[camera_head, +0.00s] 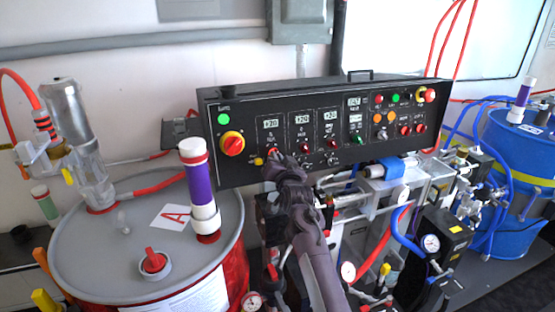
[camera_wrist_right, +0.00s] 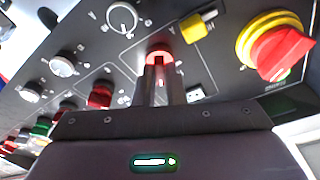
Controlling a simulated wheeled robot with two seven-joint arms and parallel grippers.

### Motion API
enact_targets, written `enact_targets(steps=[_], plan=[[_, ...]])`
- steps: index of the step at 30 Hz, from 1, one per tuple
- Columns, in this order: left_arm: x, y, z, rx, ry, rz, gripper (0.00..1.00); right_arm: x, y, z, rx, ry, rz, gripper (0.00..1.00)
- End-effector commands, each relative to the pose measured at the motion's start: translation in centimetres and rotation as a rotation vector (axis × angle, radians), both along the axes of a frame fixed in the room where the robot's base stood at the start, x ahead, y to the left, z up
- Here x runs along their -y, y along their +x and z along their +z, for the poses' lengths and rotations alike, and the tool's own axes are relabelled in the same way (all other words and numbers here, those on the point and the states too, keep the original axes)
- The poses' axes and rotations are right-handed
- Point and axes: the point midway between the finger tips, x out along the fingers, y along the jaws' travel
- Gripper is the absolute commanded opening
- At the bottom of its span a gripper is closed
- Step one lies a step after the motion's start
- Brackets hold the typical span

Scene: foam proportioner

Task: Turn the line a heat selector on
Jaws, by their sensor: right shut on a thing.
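The black control panel (camera_head: 330,172) fills the middle of the head view. My right gripper (camera_head: 277,160) reaches up to its lower left part, below the leftmost display (camera_head: 270,123). In the right wrist view its fingers (camera_wrist_right: 160,72) are shut on a small red control (camera_wrist_right: 158,52) on the panel face, and they hide part of it. A yellow selector knob (camera_wrist_right: 197,28), with an H-like mark beside it, sits just right of the fingers; it also shows in the head view (camera_head: 258,161). I cannot read which label belongs to the gripped control. My left gripper is not in view.
A large red-and-yellow rotary switch (camera_wrist_right: 275,45) is right of the fingers in the wrist view; white knobs (camera_wrist_right: 63,65) are to the left. A red drum (camera_head: 140,262) with a purple-banded tube (camera_head: 198,180) stands left of my arm. Gauges and hoses crowd below the panel.

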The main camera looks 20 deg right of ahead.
Motion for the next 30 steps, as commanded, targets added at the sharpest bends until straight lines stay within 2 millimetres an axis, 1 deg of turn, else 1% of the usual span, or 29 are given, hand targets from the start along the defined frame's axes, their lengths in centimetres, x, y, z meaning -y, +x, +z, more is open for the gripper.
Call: enact_targets(steps=[6,20,21,25,30], plan=[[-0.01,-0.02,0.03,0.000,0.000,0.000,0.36,-0.03,-0.01,-0.08,-0.005,0.049,-0.009,0.00],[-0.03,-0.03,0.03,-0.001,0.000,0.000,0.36,-0.02,0.00,-0.10,-0.005,0.060,-0.011,0.00],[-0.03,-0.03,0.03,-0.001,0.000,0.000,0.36,-0.02,0.00,-0.10,-0.004,0.060,-0.011,0.15],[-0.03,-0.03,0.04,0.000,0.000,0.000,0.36,-0.03,0.00,-0.08,-0.004,0.059,-0.010,0.32],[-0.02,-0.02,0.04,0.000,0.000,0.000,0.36,-0.03,0.00,-0.03,-0.003,0.058,-0.011,0.32]])
